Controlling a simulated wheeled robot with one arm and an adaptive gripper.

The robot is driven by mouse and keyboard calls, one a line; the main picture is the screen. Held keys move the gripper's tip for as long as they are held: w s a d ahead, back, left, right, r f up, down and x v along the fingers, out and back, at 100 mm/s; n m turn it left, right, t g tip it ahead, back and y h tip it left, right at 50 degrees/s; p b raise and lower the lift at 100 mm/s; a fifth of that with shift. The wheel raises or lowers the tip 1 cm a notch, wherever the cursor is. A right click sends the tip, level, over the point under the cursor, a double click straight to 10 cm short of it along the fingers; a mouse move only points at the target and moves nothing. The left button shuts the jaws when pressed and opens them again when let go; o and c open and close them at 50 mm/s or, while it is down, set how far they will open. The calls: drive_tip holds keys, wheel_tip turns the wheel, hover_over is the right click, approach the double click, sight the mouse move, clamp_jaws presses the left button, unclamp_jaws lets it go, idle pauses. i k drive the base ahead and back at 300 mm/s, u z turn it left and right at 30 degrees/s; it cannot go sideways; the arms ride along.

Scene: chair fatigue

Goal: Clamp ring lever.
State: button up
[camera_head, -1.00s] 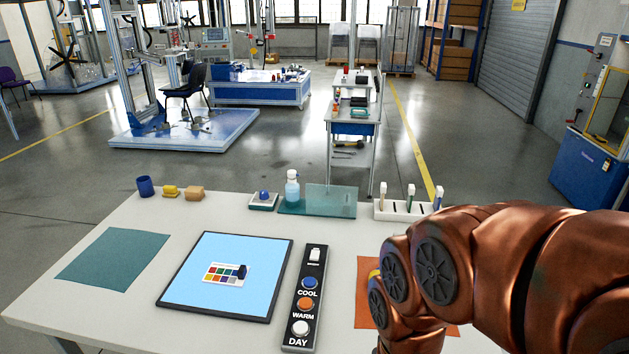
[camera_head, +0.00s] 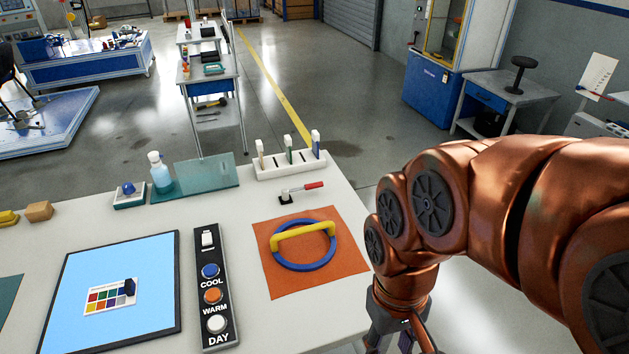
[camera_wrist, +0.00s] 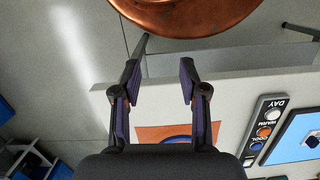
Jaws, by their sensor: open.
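A blue ring (camera_head: 303,265) with a yellow bar (camera_head: 303,231) across its far side lies on an orange mat (camera_head: 346,266) at the right of the white table. A small lever with a red handle (camera_head: 313,185) and a dark base (camera_head: 285,198) stands just behind the mat. My gripper (camera_head: 397,344) is low at the right, beyond the table's right edge and partly cut off by the frame. In the wrist view, my gripper (camera_wrist: 158,82) is open, with nothing between its fingers. Part of the mat (camera_wrist: 150,132) and ring (camera_wrist: 196,139) shows there beyond the fingers; the red handle does not.
A white rack (camera_head: 290,165) with several upright items stands behind the lever. A control strip (camera_head: 213,290) and a light panel (camera_head: 115,300) lie left of the mat. A spray bottle (camera_head: 160,172) and a glass plate (camera_head: 207,178) are at the back. Floor is free right of the table.

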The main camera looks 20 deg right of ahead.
sight(305, 188)
drive_tip(key=u, duration=1.25)
drive_tip(key=i, duration=0.35)
drive_tip(key=z, duration=1.1)
